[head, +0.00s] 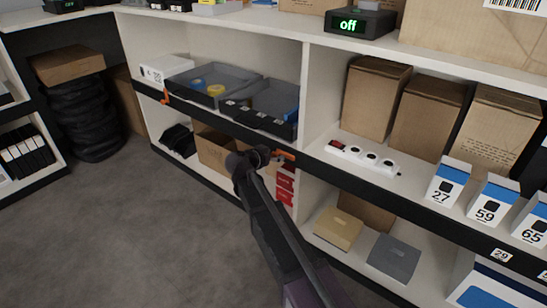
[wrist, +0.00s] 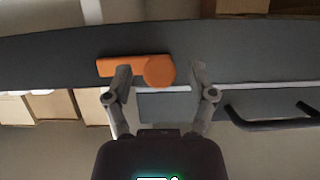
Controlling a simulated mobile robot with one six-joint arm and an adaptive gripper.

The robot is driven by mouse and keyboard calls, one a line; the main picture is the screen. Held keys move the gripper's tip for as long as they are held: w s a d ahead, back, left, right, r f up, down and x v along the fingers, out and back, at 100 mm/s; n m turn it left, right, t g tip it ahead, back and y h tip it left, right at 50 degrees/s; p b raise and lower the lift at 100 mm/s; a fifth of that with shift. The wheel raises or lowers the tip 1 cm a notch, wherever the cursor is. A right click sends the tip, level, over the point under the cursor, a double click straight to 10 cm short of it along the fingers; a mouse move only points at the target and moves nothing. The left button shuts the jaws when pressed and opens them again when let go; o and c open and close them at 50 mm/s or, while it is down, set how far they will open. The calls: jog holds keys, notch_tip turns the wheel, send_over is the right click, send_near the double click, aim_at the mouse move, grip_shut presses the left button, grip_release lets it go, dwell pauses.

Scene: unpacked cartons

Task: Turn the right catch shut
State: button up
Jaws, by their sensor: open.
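The right catch (head: 285,154) is orange and sits on the dark front edge of the middle shelf. In the wrist view the catch (wrist: 118,67) shows a round knob at its right end and a bar lying left, about level along the dark strip. My gripper (wrist: 160,72) is open, its fingertips on either side of the round end. The left finger overlaps the bar; whether it touches cannot be told. In the head view my gripper (head: 256,157) is just left of the catch. Another orange catch (head: 165,98) is farther left on the same shelf edge.
Two dark trays (head: 228,72) sit on the shelf behind the edge. A power strip (head: 362,157) and numbered boxes (head: 448,182) stand to the right. Below are a cardboard box (head: 213,150) and red boxes (head: 285,186). The grey floor (head: 130,230) at left is clear.

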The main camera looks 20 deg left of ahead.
grip_shut()
dwell(0.3)
jog(key=shift+n, duration=0.3)
jog(key=shift+w+a+n+h, duration=0.1)
jog(key=shift+w+n+h, duration=0.05)
jog(key=shift+n+h, duration=0.65)
jog(key=n+h+b, duration=0.1)
jog(key=n, duration=0.1)
jog(key=shift+a+f+n+g+h+b, duration=0.1)
jog(key=shift+f+n+g+h+b, duration=0.1)
jog(key=shift+n+g+h+b, duration=0.15)
jog(key=shift+n+h+b, duration=0.85)
jog(key=shift+n, duration=0.4)
jog(key=shift+n+h+b, duration=0.6)
jog(key=shift+n+b, duration=0.1)
jog(key=shift+n, duration=0.4)
